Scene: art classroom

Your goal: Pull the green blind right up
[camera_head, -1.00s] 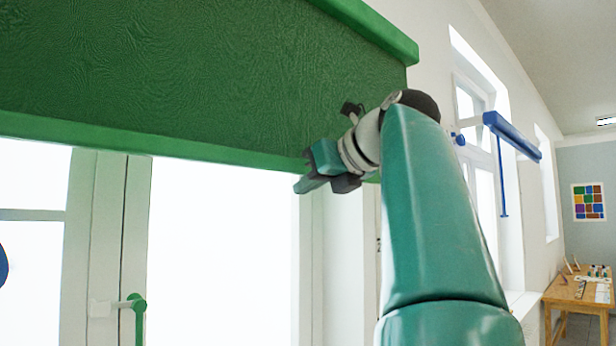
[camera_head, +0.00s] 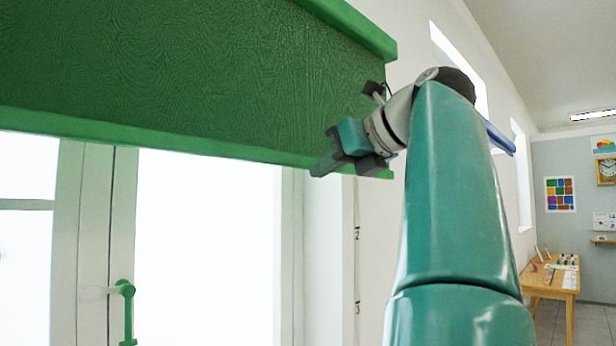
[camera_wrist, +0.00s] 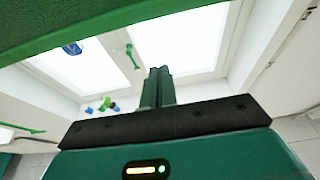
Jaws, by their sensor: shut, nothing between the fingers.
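The green blind (camera_head: 200,75) hangs across the upper part of the window, partly lowered. Its bottom bar (camera_head: 150,138) runs above the bright panes. My gripper (camera_head: 318,168) is shut and empty. In the head view it overlaps the bar near its right end, in front of the fabric. In the wrist view my closed fingers (camera_wrist: 158,75) point towards the window, and a green bar (camera_wrist: 130,18) crosses the top of the picture, clear of them. I cannot tell whether the gripper touches the blind.
A green window handle (camera_head: 126,300) sits on the frame at lower left. A wall strip marked 2 and 3 (camera_head: 357,270) stands right of the window. A blue bar (camera_head: 498,138) shows partly behind my arm. A wooden table (camera_head: 550,278) with small items stands far right.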

